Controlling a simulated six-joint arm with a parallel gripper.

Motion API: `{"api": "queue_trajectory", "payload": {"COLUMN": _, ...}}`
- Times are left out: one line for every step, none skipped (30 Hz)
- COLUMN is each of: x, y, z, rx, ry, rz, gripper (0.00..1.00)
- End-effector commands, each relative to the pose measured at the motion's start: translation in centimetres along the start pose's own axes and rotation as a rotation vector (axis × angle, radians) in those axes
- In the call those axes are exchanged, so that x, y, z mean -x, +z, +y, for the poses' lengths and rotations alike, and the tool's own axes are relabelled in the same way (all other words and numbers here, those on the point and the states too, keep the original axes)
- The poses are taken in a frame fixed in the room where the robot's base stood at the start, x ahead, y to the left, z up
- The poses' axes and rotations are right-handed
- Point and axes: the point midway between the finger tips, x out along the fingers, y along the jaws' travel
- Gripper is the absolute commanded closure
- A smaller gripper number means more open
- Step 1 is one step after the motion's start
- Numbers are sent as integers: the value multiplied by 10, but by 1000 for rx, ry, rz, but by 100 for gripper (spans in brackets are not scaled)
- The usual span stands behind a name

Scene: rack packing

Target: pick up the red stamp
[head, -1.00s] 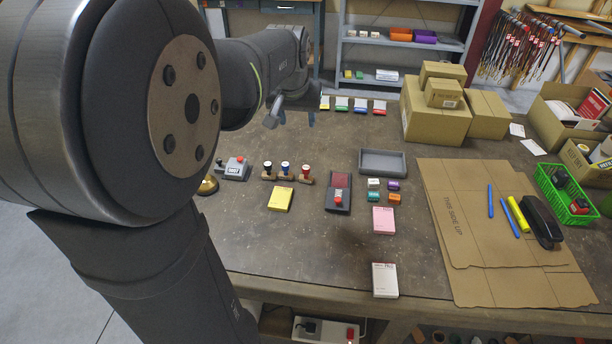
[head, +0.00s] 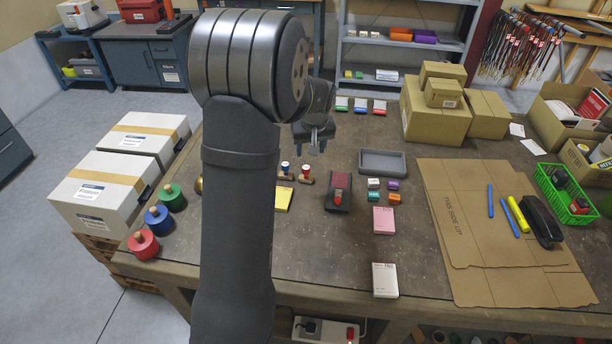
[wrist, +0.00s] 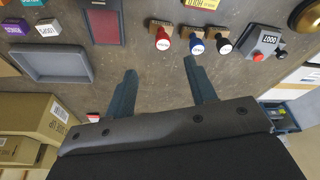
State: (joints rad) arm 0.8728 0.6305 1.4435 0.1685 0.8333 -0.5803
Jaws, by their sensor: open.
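The red stamp (head: 306,175) has a red round handle on a wooden block and stands on the table, at the right of the visible stamps. It also shows in the wrist view (wrist: 162,39), beyond the fingertips and a little nearer the left finger. The blue stamp (wrist: 196,42) stands beside it, then the black stamp (wrist: 224,46). In the head view the blue stamp (head: 285,170) shows, but my arm hides the black one. My gripper (head: 314,147) is open and empty, above the table and apart from the red stamp; its fingers also show in the wrist view (wrist: 160,68).
A dark case with a red pad (head: 340,193) lies right of the stamps, with a grey tray (head: 382,163) behind it. A yellow box (head: 284,200) lies in front. A control box (wrist: 265,42) is beyond the black stamp.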

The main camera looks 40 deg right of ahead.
Motion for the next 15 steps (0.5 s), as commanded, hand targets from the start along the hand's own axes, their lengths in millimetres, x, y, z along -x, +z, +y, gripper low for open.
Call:
{"api": "queue_trajectory", "payload": {"x": -13, "y": 1, "z": -1, "rx": 0, "ry": -2, "rz": -4, "gripper": 49}}
{"api": "queue_trajectory", "payload": {"x": -19, "y": 1, "z": -1, "rx": 0, "ry": -2, "rz": -4, "gripper": 49}}
{"api": "queue_trajectory", "payload": {"x": -28, "y": 1, "z": -1, "rx": -1, "ry": -2, "rz": -4, "gripper": 49}}
{"api": "queue_trajectory", "payload": {"x": -34, "y": 1, "z": -1, "rx": -1, "ry": -2, "rz": -4, "gripper": 49}}
{"api": "queue_trajectory", "payload": {"x": -41, "y": 1, "z": -1, "rx": -1, "ry": -2, "rz": -4, "gripper": 49}}
{"api": "queue_trajectory", "payload": {"x": -48, "y": 1, "z": -1, "rx": -1, "ry": -2, "rz": -4, "gripper": 49}}
{"api": "queue_trajectory", "payload": {"x": -54, "y": 1, "z": -1, "rx": -1, "ry": -1, "rz": -4, "gripper": 49}}
{"api": "queue_trajectory", "payload": {"x": -59, "y": 1, "z": -1, "rx": -1, "ry": -1, "rz": -3, "gripper": 49}}
{"api": "queue_trajectory", "payload": {"x": -64, "y": 0, "z": 0, "rx": -1, "ry": -1, "rz": -3, "gripper": 49}}
{"api": "queue_trajectory", "payload": {"x": -68, "y": 0, "z": 0, "rx": -1, "ry": -1, "rz": -3, "gripper": 49}}
{"api": "queue_trajectory", "payload": {"x": -71, "y": 0, "z": 0, "rx": -1, "ry": 0, "rz": -2, "gripper": 49}}
{"api": "queue_trajectory", "payload": {"x": -74, "y": 0, "z": 0, "rx": -1, "ry": 0, "rz": -1, "gripper": 49}}
{"api": "queue_trajectory", "payload": {"x": -76, "y": 0, "z": 0, "rx": -1, "ry": 1, "rz": -1, "gripper": 49}}
{"api": "queue_trajectory", "payload": {"x": -77, "y": 0, "z": 0, "rx": -1, "ry": 1, "rz": 0, "gripper": 49}}
{"api": "queue_trajectory", "payload": {"x": -79, "y": 0, "z": 0, "rx": -1, "ry": 1, "rz": 0, "gripper": 49}}
